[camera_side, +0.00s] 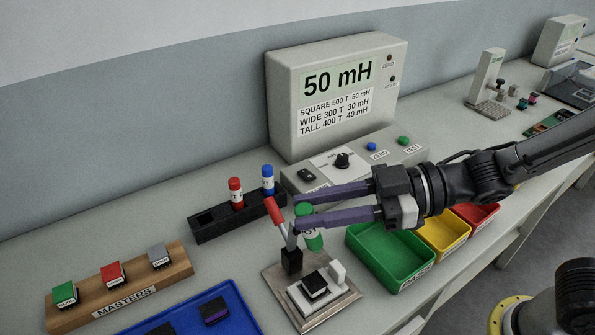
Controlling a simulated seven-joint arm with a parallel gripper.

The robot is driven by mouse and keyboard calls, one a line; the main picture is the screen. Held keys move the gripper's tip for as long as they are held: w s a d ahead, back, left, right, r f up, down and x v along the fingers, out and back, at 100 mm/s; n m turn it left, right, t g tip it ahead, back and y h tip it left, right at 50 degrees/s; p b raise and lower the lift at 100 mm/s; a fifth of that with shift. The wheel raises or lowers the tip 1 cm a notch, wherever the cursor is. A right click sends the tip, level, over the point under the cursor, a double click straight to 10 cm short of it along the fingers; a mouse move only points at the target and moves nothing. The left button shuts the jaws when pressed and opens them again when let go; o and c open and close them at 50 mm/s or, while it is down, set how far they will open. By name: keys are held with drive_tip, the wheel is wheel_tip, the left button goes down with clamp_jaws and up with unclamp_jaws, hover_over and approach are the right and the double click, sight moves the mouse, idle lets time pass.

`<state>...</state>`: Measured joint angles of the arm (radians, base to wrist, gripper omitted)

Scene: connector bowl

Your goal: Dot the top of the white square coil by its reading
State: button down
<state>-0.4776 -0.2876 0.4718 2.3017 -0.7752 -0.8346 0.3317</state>
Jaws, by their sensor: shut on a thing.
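My gripper (302,210) is shut on a green marker (314,240), whose label looks like DOT. It holds the marker roughly upright, behind and above the test fixture (342,303). A white square part with a black top, likely the white square coil (304,300), sits in the fixture. The marker is apart from it in this view. The red-handled lever (273,210) of the fixture is raised beside my fingertips; I cannot tell whether they touch. The meter display (338,79) reads 50 mH. The chart (335,110) below lists square 500 T 50 mH, wide 300 T 30 mH, tall 400 T 40 mH.
A black rack (222,228) holds a red marker (236,193) and a blue marker (268,180), with an empty slot at left. Green (372,267), yellow (447,240) and red (478,214) bins stand at right. A masters block (128,291) and blue tray (240,325) lie front left.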

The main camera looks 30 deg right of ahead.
sight(321, 250)
drive_tip(key=shift+f, duration=4.1)
drive_tip(key=shift+f, duration=0.6)
drive_tip(key=shift+r, duration=0.1)
drive_tip(key=shift+r, duration=3.45)
